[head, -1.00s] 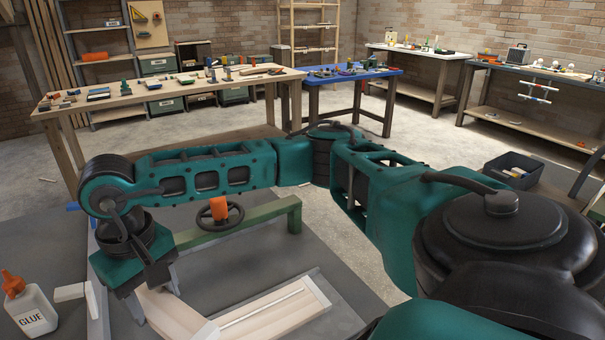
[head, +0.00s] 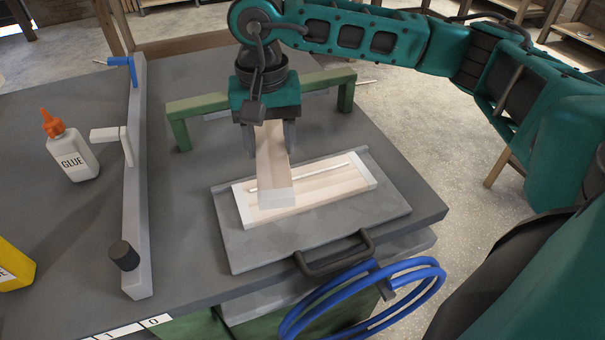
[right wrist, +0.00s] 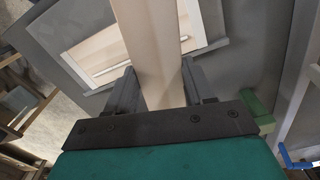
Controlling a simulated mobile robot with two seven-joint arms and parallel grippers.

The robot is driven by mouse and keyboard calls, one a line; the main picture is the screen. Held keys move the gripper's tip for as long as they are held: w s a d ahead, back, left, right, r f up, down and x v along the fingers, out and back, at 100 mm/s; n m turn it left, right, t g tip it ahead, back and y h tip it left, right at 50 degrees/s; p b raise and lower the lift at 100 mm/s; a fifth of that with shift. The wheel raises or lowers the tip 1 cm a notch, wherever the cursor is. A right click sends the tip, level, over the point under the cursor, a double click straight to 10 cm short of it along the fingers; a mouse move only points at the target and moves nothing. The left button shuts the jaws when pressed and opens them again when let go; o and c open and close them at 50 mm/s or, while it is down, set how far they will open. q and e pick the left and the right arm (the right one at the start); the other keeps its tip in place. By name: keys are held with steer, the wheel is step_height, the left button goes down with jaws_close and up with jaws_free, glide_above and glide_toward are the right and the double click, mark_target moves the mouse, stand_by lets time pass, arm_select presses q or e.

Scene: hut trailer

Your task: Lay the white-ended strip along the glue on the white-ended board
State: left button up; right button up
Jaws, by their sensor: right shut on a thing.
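The white-ended board (head: 335,190) lies on a grey plate with a front handle. A white line of glue (head: 300,177) runs along it; the strip hides part of the board. My right gripper (head: 270,140) is shut on the pale wooden white-ended strip (head: 274,170). The strip points towards the front, its white end over the board's left part and crosswise to the glue line. I cannot tell whether it touches. In the right wrist view the strip (right wrist: 152,50) sits between the fingers (right wrist: 160,88), with the board (right wrist: 100,55) beyond. My left gripper is not in view.
A green frame (head: 180,125) stands behind the plate (head: 240,255). A grey rail (head: 138,200) runs along the left, with a glue bottle (head: 72,150) and white block (head: 104,134) near it. A blue hose coil (head: 360,300) hangs at the front edge.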

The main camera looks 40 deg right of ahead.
arm_select(q)
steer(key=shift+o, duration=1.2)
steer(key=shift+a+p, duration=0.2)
steer(key=shift+p, duration=0.3)
arm_select(e)
steer(key=d+r+m, duration=0.5)
steer(key=r+m, duration=0.6)
steer(key=m, duration=0.3)
steer(key=m+b, duration=0.2)
steer(key=b, duration=0.2)
glide_above(299, 178)
step_height(299, 178, down, 14)
steer(key=shift+f, duration=0.7)
steer(key=shift+f+b, duration=0.4)
steer(key=shift+f, duration=1.6)
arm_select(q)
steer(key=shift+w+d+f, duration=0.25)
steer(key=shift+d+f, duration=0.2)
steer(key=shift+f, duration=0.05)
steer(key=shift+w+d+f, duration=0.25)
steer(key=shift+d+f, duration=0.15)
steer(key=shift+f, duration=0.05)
